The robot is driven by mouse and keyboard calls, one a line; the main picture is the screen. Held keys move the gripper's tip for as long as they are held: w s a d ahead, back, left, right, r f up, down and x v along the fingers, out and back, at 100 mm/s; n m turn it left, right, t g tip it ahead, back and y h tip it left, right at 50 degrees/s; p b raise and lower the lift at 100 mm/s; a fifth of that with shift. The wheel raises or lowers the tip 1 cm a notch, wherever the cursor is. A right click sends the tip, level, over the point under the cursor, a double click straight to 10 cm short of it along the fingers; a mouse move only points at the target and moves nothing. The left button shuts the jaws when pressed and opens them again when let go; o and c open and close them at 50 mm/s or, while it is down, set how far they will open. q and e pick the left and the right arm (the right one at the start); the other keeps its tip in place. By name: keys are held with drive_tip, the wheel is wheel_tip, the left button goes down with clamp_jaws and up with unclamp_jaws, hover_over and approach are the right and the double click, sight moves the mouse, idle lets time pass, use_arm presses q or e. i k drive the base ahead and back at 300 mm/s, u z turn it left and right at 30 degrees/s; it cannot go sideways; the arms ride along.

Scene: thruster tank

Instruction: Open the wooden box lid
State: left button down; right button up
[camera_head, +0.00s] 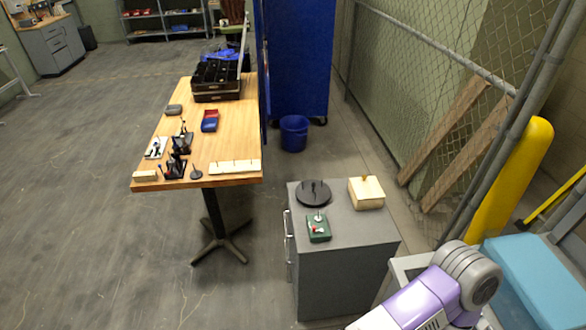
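A small pale wooden box (366,194) sits on the right rear part of a grey cabinet's top (346,222). Its lid appears shut, lying flat, with a small dark mark near the top edge. No gripper touches the box. Neither of my grippers shows in the head view. A purple and white arm link of mine (425,300) comes in at the bottom right, in front of the cabinet's right side.
A dark round disc (313,192) and a green box with a red part (318,228) share the cabinet top. A wooden table (225,140) with several small items stands behind left. A yellow post (515,180) and mesh fence (420,90) are at right. Floor at left is clear.

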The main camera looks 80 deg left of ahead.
sight(364, 188)
drive_tip(key=u, duration=2.75)
drive_tip(key=i, duration=0.5)
